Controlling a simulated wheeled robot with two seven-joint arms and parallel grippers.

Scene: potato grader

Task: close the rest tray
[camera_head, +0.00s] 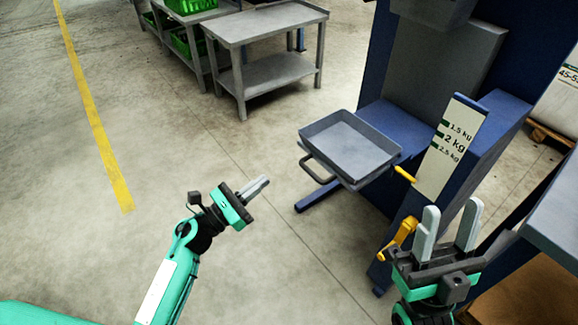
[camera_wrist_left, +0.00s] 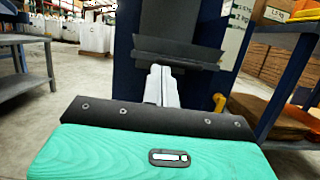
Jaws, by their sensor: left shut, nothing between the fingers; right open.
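The rest tray (camera_head: 345,146) is a shallow grey tray on the front of the blue machine, with a loop handle (camera_head: 317,168) at its near left side. It looks empty and sticks out from the machine. In the left wrist view the tray (camera_wrist_left: 178,52) shows edge-on, beyond the fingers. My left gripper (camera_head: 262,184) is shut and empty, to the lower left of the tray and apart from it in the head view. It also shows in the left wrist view (camera_wrist_left: 161,72). My right gripper (camera_head: 450,222) is open and empty, with its fingers up, below the scale label.
The blue machine (camera_head: 382,120) carries a weight label (camera_head: 450,147), a yellow lever (camera_head: 404,174) and a yellow crank (camera_head: 398,238). A grey table (camera_head: 265,22) stands at the back left. A grey-topped bench (camera_head: 560,215) is at the right. The floor left of the tray is clear.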

